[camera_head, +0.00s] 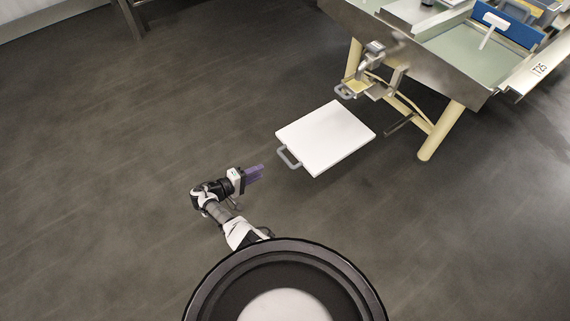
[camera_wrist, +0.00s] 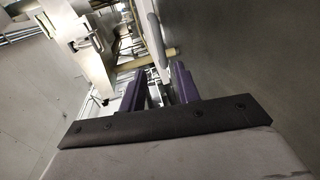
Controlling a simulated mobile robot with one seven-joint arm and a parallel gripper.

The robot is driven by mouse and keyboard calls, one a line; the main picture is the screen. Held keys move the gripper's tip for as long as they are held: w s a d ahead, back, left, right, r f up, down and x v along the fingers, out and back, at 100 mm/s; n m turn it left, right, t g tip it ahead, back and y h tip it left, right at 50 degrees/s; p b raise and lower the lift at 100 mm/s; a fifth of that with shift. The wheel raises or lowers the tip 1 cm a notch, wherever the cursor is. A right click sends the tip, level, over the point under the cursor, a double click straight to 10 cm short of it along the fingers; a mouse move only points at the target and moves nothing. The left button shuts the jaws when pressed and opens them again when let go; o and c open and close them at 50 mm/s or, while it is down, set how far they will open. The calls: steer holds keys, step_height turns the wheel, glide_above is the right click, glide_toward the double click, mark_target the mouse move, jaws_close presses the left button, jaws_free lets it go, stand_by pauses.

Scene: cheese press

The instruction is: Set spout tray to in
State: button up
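A flat white tray (camera_head: 325,137), probably the spout tray, stands out over the floor in front of the bench. A grey loop handle (camera_head: 288,157) is on its left edge, facing my gripper. My gripper (camera_head: 260,172) is to the left of the handle and apart from it. In the wrist view, the two purple fingers of my gripper (camera_wrist: 160,85) are spread with a gap and nothing held between them. A thin pale edge with a grey loop (camera_wrist: 156,38), probably the tray and handle seen edge-on, lies beyond the fingertips.
A metal bench (camera_head: 415,55) with a pale green basin stands at the upper right on cream legs (camera_head: 440,130). A metal spout fitting (camera_head: 375,55) and a smaller part with a grey handle (camera_head: 346,92) hang at its front left. The dark floor (camera_head: 110,150) is clear at left.

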mark_target(286, 158)
steer(key=b+x, duration=0.2)
steer(key=x, duration=1.1)
steer(key=shift+w+d, duration=0.1)
steer(key=shift+d, duration=0.1)
steer(key=shift+c, duration=0.3)
jaws_close()
steer(key=shift+b, duration=0.3)
